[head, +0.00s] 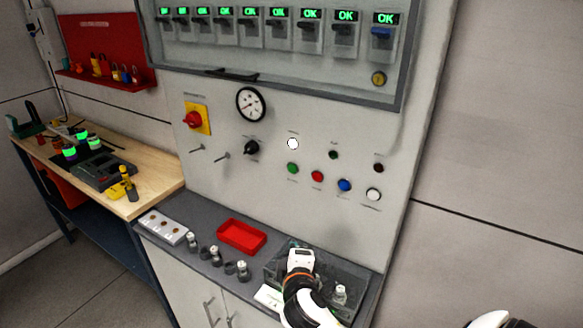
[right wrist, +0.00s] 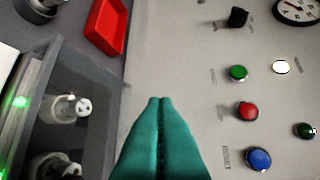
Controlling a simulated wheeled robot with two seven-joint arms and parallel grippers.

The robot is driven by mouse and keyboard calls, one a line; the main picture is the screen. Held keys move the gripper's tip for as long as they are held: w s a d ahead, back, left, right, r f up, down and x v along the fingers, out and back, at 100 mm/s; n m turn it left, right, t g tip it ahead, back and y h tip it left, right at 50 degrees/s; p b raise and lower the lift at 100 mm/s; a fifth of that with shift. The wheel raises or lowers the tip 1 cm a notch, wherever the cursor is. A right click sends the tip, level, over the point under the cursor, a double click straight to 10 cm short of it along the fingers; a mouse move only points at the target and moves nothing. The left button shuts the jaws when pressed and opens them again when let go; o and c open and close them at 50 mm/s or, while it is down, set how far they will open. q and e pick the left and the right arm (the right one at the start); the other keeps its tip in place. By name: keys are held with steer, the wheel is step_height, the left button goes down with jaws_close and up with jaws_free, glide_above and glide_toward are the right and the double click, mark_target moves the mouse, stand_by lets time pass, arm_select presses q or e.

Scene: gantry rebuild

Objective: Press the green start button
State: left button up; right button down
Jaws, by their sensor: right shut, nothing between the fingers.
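The green button (head: 292,168) is on the upright grey panel, at the left end of a row with a red button (head: 317,176), a blue button (head: 344,185) and a white button (head: 373,194). In the right wrist view the green button (right wrist: 238,72) is above and right of my fingertips, clear of them. My right gripper (right wrist: 160,101) has its teal fingers shut together with nothing between them. In the head view my right wrist is low over the bench, below the button row, and its fingers are hidden. My left gripper is not in view.
A lit white lamp (head: 292,144) is above the green button. A black knob (head: 251,148) and gauge (head: 251,104) are to its left. On the bench are a red tray (head: 241,236) and a clear-walled box (head: 361,277) beside my right wrist. The panel face before the buttons is clear.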

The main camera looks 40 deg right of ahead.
mark_target(292, 169)
steer(key=w+r+n+t, duration=0.6)
steer(key=w+r+n, duration=0.3)
steer(key=w+n, duration=0.1)
steer(key=shift+a+r, duration=0.2)
steer(key=shift+r, duration=0.15)
steer(key=shift+w+d, duration=0.55)
steer(key=shift+d, duration=0.8)
steer(key=shift+w+d, duration=0.55)
steer(key=shift+d, duration=0.85)
steer(key=shift+w+d, duration=0.55)
steer(key=shift+d, duration=0.8)
steer(key=shift+d, duration=0.1)
steer(key=shift+w+d, duration=0.15)
steer(key=shift+d, duration=0.15)
